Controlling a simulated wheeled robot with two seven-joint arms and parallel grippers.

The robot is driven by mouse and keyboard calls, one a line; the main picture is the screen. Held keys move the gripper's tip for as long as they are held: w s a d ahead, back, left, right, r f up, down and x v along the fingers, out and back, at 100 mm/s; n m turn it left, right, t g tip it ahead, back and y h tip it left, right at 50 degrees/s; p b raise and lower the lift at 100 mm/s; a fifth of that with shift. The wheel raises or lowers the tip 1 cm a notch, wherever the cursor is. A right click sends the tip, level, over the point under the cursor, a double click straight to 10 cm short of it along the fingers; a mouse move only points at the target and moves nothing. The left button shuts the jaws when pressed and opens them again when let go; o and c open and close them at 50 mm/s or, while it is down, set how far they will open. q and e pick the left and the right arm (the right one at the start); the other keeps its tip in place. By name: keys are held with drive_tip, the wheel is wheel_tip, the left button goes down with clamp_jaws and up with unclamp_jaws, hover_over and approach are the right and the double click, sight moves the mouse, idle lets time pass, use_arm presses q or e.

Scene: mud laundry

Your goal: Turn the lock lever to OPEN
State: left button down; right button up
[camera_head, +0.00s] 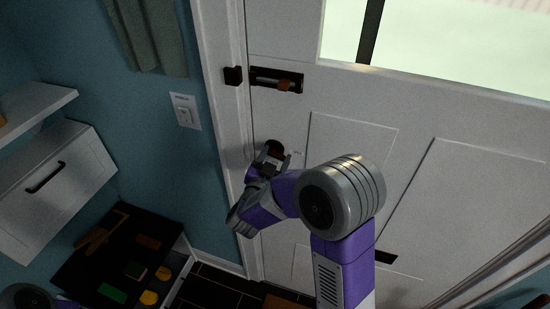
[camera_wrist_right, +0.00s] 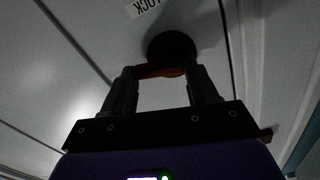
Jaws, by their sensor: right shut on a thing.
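The lock lever (camera_wrist_right: 160,72) is a brown-orange bar on a round black base (camera_wrist_right: 172,47), seen in the wrist view. The lever lies between the two fingertips of my right gripper (camera_wrist_right: 163,76), which is shut on it. In the head view the dark round lock (camera_head: 275,148) is on the white door near its left edge, with my right gripper (camera_head: 270,160) at its lower side, partly hiding it. My left gripper is not in view.
A dark slide bolt (camera_head: 277,80) is on the door (camera_head: 352,140) above the lock. A white drawer cabinet (camera_head: 52,190) and a dark tray (camera_head: 112,250) with several coloured items are at left.

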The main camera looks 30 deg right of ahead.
drive_tip(key=shift+c, duration=0.9)
drive_tip(key=n+p, duration=0.2)
drive_tip(key=p, duration=0.1)
drive_tip(key=shift+r, duration=0.35)
drive_tip(key=shift+f+n+p, duration=0.1)
drive_tip(key=shift+n+p, duration=0.25)
drive_tip(key=shift+n, duration=0.25)
drive_tip(key=o, duration=1.1)
drive_tip(key=shift+c, duration=0.2)
drive_tip(key=v, duration=0.7)
drive_tip(key=shift+s+a, duration=0.2)
drive_tip(key=shift+w+f, duration=0.1)
